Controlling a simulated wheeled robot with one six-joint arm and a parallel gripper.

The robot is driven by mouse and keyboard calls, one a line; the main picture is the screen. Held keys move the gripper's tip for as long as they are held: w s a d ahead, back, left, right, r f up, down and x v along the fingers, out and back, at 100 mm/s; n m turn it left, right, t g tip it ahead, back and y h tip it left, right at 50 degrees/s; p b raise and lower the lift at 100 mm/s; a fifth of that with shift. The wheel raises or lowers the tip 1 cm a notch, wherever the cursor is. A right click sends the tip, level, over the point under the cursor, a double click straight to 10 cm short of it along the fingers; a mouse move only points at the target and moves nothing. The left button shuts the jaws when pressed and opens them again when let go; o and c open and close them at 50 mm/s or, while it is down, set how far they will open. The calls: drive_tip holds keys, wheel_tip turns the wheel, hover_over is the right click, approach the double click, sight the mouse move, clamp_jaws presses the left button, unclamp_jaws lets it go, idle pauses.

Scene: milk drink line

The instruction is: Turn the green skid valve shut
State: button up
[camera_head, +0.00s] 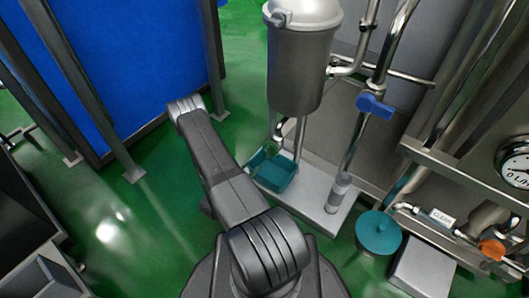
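I cannot make out a green valve handle in this view. A blue valve handle (375,105) sits on a steel pipe right of the grey tank (299,72). An orange handle (492,250) is on low pipework at the right, near a label reading "CLEAN" (441,216). My arm reaches from the bottom middle up and left to its bend, left of the tank. My gripper does not show, so its opening and anything in it are hidden.
The tank stands over a pale skid base (318,213). A teal bin (274,170) and a round teal object (378,233) stand low nearby. A dial gauge (516,165) is at the right edge. A blue panel and dark posts stand left. Green floor (150,222) is open at lower left.

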sight(266, 151)
drive_tip(key=b+x, duration=0.2)
drive_tip(key=x, duration=0.8)
drive_tip(key=shift+s, duration=0.1)
clamp_jaws()
